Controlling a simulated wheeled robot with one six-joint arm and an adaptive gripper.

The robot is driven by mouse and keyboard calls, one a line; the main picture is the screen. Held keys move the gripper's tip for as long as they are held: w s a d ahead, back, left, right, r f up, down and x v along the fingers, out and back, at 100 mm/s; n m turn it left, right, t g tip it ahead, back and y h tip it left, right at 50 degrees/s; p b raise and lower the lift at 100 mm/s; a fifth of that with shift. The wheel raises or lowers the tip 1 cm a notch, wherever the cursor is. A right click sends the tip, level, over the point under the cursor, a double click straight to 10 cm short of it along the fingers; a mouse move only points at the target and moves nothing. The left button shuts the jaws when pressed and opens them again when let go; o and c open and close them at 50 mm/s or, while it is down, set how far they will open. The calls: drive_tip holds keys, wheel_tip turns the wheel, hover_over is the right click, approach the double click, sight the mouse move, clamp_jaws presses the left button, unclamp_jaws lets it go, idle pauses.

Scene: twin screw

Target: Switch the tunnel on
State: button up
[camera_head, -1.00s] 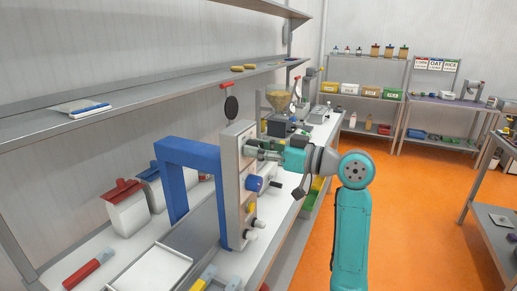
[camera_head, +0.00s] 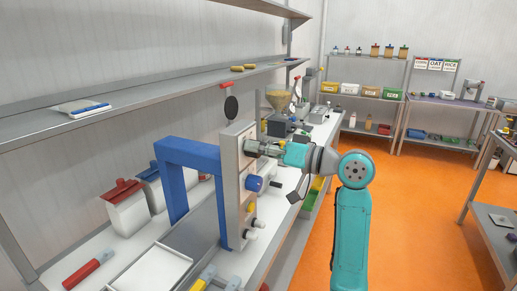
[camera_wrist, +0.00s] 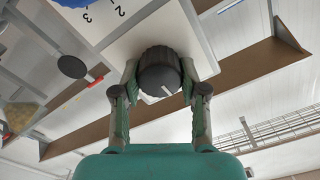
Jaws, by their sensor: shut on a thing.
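The tunnel is a blue arch (camera_head: 190,150) with a pale upright control panel (camera_head: 232,170) on its near right side. My gripper (camera_head: 258,149) is at the top of this panel. In the wrist view my gripper (camera_wrist: 160,85) is shut on a dark ribbed knob (camera_wrist: 158,68), one finger on each side. A white mark line shows on the knob's face. The panel face (camera_wrist: 120,25) carries the printed numbers 2 and 3 beside the knob.
A white tray (camera_head: 150,272) and a red-handled tool (camera_head: 88,270) lie on the bench in front. A grey shelf (camera_head: 130,105) runs above. The orange floor at right is open.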

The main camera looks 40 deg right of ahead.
drive_tip(key=m, duration=0.6)
drive_tip(key=shift+d, duration=0.1)
drive_tip(key=shift+f+m, duration=0.1)
drive_tip(key=shift+m, duration=0.3)
drive_tip(key=o, duration=1.1)
drive_tip(key=shift+o, duration=0.2)
drive_tip(key=v, duration=1.2)
